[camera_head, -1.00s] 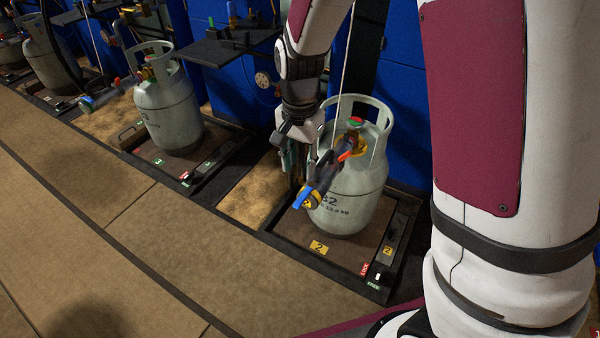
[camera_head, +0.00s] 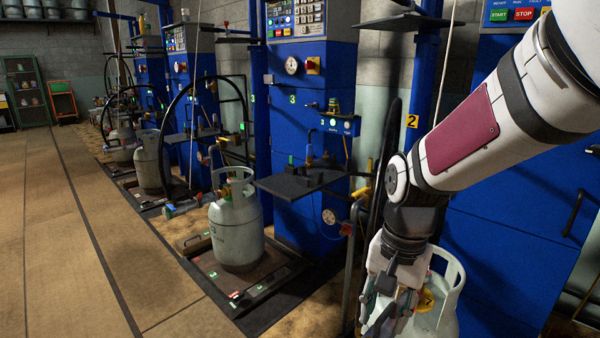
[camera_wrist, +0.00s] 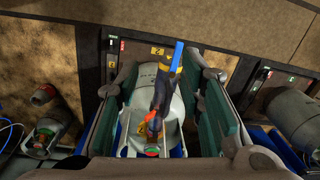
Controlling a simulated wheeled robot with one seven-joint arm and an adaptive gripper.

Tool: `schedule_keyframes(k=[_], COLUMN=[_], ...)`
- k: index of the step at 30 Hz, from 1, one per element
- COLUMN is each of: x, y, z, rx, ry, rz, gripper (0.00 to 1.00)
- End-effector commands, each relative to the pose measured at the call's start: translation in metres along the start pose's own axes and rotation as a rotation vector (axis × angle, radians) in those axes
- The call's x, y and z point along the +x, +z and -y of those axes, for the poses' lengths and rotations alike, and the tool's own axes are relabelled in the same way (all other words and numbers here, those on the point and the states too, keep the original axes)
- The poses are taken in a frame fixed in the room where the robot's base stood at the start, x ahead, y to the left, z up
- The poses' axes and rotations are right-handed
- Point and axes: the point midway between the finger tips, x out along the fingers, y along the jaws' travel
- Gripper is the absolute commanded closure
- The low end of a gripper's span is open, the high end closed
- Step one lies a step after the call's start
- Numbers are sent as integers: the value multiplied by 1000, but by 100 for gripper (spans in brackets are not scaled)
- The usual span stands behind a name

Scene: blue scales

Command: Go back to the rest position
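My gripper (camera_head: 388,312) hangs in front of a grey gas cylinder (camera_head: 447,290) at the lower right of the head view, hiding part of it. In the wrist view, the fingers of my gripper (camera_wrist: 168,95) are wide apart. The top of the cylinder (camera_wrist: 143,82) and a filling head with a blue handle (camera_wrist: 178,57) show in the gap between them. The filling head sits on the cylinder's valve. I see no finger closed on it. My arm comes in from the upper right of the head view.
Another grey cylinder (camera_head: 237,232) stands on its scale (camera_head: 205,268) to the left, with more stations beyond. Blue cabinets (camera_head: 290,130) line the right side. A dark shelf (camera_head: 300,185) juts out near my arm. The brown floor (camera_head: 70,250) at left is clear.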

Motion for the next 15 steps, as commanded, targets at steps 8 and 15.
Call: schedule_keyframes(k=[8, 15], x=[-61, -83], y=[66, 123], z=[-64, -116], rx=[-229, -413], ry=[-22, -5], rz=[-6, -24], gripper=[65, 65])
